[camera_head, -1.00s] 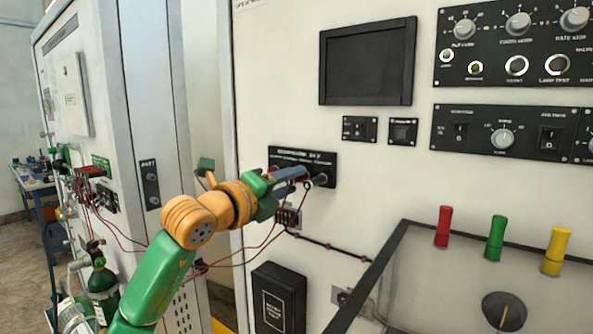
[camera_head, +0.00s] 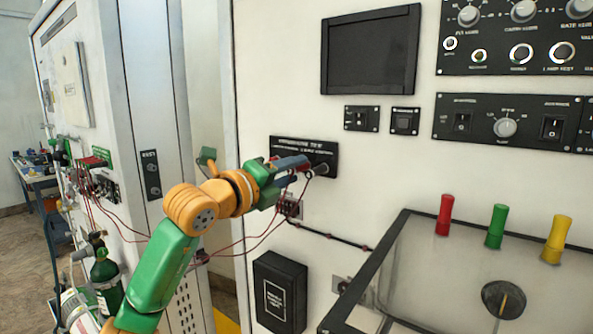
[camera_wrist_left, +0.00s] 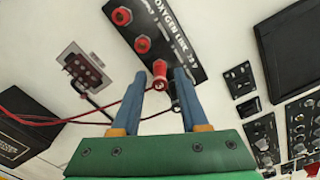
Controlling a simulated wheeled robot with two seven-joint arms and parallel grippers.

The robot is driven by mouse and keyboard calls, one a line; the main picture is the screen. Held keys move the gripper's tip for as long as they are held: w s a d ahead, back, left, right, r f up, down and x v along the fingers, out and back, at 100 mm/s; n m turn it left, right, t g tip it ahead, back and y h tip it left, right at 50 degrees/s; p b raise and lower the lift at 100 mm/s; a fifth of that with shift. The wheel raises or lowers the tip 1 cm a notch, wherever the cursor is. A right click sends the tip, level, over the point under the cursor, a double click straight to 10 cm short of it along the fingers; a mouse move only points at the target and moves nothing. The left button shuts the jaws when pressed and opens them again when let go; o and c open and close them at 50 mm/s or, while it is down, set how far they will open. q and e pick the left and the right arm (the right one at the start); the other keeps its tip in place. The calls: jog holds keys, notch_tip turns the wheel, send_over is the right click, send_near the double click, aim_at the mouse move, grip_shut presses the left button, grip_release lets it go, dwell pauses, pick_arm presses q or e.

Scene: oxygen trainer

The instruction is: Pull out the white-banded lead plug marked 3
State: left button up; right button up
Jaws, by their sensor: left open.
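The black panel, whose lettering reads roughly "OXYGEN LINK 28 V" (camera_wrist_left: 176,30), is on the cabinet front and also shows in the head view (camera_head: 326,148). In the wrist view it has red round sockets or plug ends (camera_wrist_left: 142,44) and a red plug (camera_wrist_left: 160,70) standing out near its lower end. My left gripper (camera_wrist_left: 159,88) is open, its blue fingers on either side of that red plug with gaps visible. In the head view my left gripper (camera_head: 292,164) is at the panel, left of a grey plug end (camera_head: 320,170). My right gripper is out of view.
Thin red leads (camera_head: 262,238) hang below the panel and pass near the fingers. A small socket plate (camera_head: 290,207) and a black box (camera_head: 280,290) are below. A dark-framed sloping panel with red, green and yellow handles (camera_head: 496,228) juts out at right.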

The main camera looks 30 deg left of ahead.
aim_at(290, 171)
pick_arm(q)
grip_shut()
jog(key=shift+s+f+b, duration=0.2)
jog(key=shift+s+b, duration=0.25)
jog(key=shift+b, duration=0.1)
jog(key=shift+s+a+r+b, duration=0.1)
jog(key=shift+s+b, duration=0.15)
jog(key=shift+s, duration=0.3)
jog(key=shift+s+a+r+b, duration=0.1)
jog(key=shift+s+b, duration=0.1)
jog(key=shift+s, duration=0.35)
jog(key=shift+s+b, duration=0.45)
jog(key=shift+s, duration=0.55)
